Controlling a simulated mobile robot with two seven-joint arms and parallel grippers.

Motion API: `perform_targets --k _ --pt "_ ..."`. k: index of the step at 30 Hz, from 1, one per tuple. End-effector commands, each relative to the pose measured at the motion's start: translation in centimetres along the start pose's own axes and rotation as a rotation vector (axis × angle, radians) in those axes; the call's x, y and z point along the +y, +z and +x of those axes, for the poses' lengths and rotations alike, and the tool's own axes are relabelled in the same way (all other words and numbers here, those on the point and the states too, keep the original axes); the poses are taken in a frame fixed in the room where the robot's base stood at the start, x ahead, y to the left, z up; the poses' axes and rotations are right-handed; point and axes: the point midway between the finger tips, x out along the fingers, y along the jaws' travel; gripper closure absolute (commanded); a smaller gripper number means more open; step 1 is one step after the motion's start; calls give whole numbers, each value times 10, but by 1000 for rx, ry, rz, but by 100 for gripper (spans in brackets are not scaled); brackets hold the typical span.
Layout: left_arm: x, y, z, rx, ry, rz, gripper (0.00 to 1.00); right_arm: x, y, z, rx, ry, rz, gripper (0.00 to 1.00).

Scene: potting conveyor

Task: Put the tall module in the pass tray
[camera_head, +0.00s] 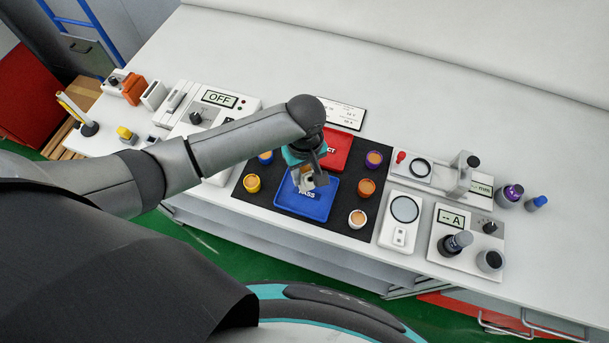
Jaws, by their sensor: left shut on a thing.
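The blue pass tray (318,210) lies on a dark mat, with white lettering partly covered by my left gripper. My left gripper (308,184) points down over the back half of this tray. It is shut on a small greyish piece, which I take to be the tall module; the fingers hide most of it. I cannot tell whether the piece touches the tray floor. The red reject tray (336,152) lies just behind, partly hidden by my left arm. My right gripper is not in view.
Test devices, including a round-plate scale (404,210) and a meter (451,217), stand to the right.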

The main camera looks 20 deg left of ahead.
Motion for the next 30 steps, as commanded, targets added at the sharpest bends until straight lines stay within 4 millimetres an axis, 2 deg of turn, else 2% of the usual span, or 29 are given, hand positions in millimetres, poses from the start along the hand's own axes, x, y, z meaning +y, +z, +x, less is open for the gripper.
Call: perform_targets --k 3,16,17,24,30 --pt "0 0 14 1 1 -1 100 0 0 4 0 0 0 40" --pt "0 0 19 1 1 -2 100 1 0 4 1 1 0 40" --pt "0 -1 18 2 1 -1 60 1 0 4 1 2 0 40" --pt "0 0 18 1 1 -1 33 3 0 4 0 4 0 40" --pt "0 0 18 1 1 -1 33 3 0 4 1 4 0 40"
